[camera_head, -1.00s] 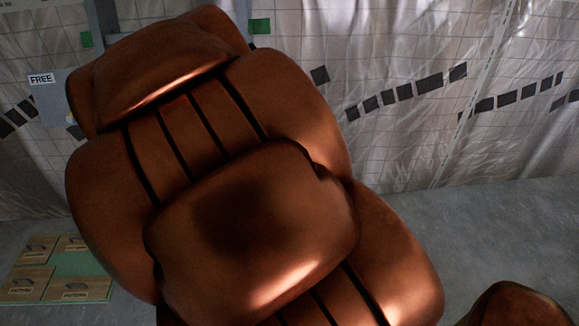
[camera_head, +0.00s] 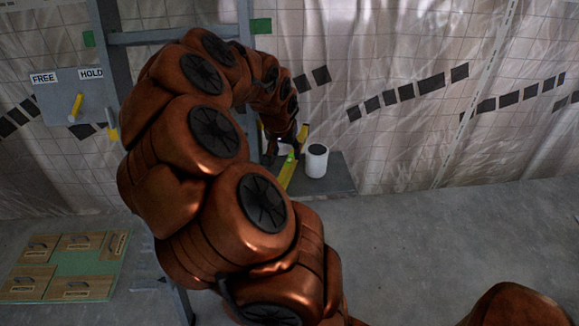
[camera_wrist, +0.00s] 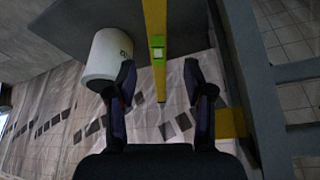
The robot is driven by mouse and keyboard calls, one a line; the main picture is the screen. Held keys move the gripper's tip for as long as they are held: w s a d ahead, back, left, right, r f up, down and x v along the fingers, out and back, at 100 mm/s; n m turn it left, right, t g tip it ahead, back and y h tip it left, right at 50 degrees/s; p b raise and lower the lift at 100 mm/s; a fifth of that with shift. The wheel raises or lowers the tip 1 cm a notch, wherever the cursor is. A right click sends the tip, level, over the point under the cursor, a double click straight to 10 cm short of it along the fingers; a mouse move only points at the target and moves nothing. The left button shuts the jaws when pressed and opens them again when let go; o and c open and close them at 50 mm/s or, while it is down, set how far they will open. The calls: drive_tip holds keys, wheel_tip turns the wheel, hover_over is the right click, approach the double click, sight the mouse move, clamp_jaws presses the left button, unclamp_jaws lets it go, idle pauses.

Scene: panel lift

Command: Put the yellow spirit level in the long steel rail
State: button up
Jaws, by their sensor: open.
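The yellow spirit level (camera_head: 287,172) stands out against a dark grey shelf in the head view. In the wrist view the level (camera_wrist: 155,25), with its green vial, runs from the top edge down between my fingers. My gripper (camera_wrist: 160,80) is open, one finger on each side of the level, with gaps visible. In the head view my gripper (camera_head: 296,140) is small and partly hidden by my arm at the level's upper end. I cannot tell which grey metal member is the long steel rail.
A white cylinder (camera_head: 316,160) stands on the grey shelf (camera_head: 340,183), close beside my left finger in the wrist view. A grey metal frame (camera_head: 105,55) rises behind my arm. A FREE/HOLD plate (camera_head: 55,103) with a yellow lever is at left. Wooden panels (camera_head: 75,265) lie on the floor.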

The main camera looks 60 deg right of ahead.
sight(289, 161)
drive_tip(key=shift+x, duration=3.8)
drive_tip(key=shift+s, duration=0.15)
drive_tip(key=shift+c, duration=0.4)
clamp_jaws()
